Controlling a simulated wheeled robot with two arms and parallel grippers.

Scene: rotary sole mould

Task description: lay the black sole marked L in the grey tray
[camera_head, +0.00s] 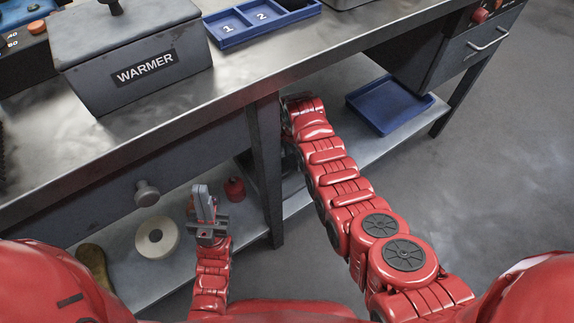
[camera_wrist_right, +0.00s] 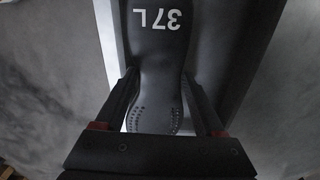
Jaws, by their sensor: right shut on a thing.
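The black sole marked 37 L (camera_wrist_right: 155,60) shows in the right wrist view, its dotted end towards me. My right gripper (camera_wrist_right: 160,80) has one finger on each side of it and is shut on it. In the head view my right arm reaches under the bench, and its gripper and the sole are hidden there. A light edge (camera_wrist_right: 107,40) runs beside the sole over a dark surface; I cannot tell whether this is the grey tray. My left gripper (camera_head: 205,205) is in front of the lower shelf, its fingers close together; I cannot tell whether they are apart.
The bench top (camera_head: 290,75) holds a grey WARMER box (camera_head: 135,60) and a blue tray marked 1 and 2 (camera_head: 225,35). The lower shelf holds a blue bin (camera_head: 410,115), a white roll (camera_head: 140,240) and a small red object (camera_head: 234,189). A bench leg (camera_head: 266,170) stands between my grippers.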

